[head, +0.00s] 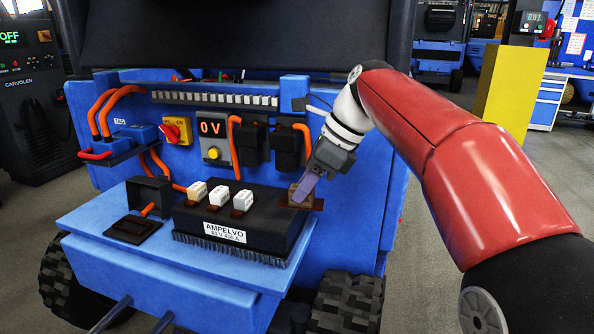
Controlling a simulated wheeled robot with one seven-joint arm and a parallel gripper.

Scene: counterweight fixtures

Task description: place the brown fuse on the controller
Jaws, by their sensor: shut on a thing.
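The controller (215,224) is a black finned box labelled AMPELVO 48 V 400 A, on the blue shelf of the machine. Three pale fuses (219,194) stand in a row in brown holders on its top. My gripper (303,190) is at the right end of that row, shut on a small brown fuse (293,193). The brown fuse is at a brown holder (317,204) at the controller's right end. I cannot tell whether it touches the holder or is just above it. The fingers hide part of the fuse.
The blue shelf (185,268) juts out in front. A black open box (150,193) and a dark brown plate (133,229) are left of the controller.

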